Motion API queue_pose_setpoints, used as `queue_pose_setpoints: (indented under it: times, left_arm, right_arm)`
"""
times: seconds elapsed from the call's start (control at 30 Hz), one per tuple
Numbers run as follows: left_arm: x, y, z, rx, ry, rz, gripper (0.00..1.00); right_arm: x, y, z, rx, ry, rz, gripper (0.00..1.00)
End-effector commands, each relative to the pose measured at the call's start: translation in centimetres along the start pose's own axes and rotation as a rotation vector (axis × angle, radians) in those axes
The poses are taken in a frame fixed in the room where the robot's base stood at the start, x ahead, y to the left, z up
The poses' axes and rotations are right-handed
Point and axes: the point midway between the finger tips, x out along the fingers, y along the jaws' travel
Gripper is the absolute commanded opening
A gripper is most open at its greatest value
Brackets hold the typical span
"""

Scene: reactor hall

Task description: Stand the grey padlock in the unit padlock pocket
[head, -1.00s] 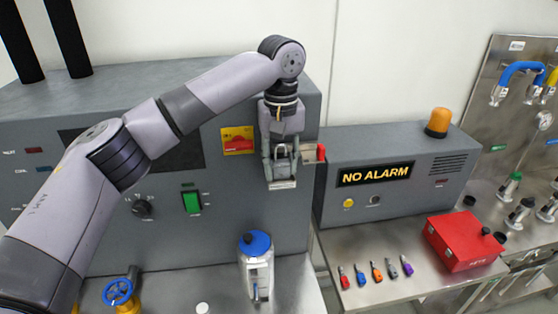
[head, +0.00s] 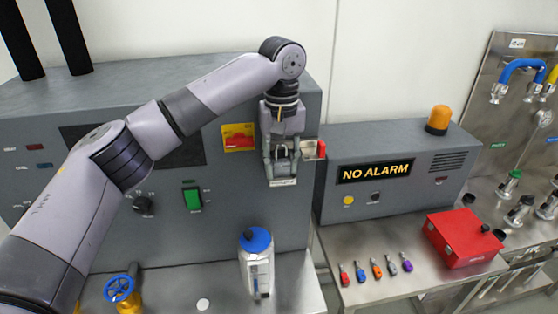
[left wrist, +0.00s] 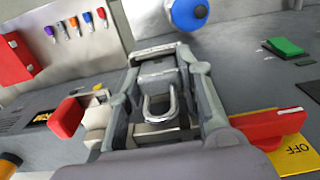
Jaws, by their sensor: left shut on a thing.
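My left gripper (head: 282,172) points down in front of the grey cabinet, shut on the grey padlock (head: 281,152). In the left wrist view the padlock's U-shaped metal shackle (left wrist: 158,104) shows between the fingers, and its grey body (left wrist: 157,74) lies toward the fingertips. The unit padlock pocket appears to be the small metal holder on the cabinet front, whose pale labelled front (head: 283,182) shows just below the fingertips. The padlock is at the pocket, but the fingers hide whether its base is inside or touching. My right gripper is not in view.
A red block (head: 321,149) sticks out close to the right of the gripper. A red-and-yellow switch (head: 238,137) is close on the left. A blue-capped bottle (head: 257,264) stands below on the bench. Several coloured tags and a red box (head: 463,240) lie right.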

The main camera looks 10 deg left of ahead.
Motion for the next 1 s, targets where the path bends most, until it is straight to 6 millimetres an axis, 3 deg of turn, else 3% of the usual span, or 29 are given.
queue_pose_setpoints:
  times: [1.0]
  left_arm:
    - [1.20, 0.46, 0.19, 0.008, -0.008, 0.000, 0.09]
  right_arm:
    - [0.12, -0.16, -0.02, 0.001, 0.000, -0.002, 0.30]
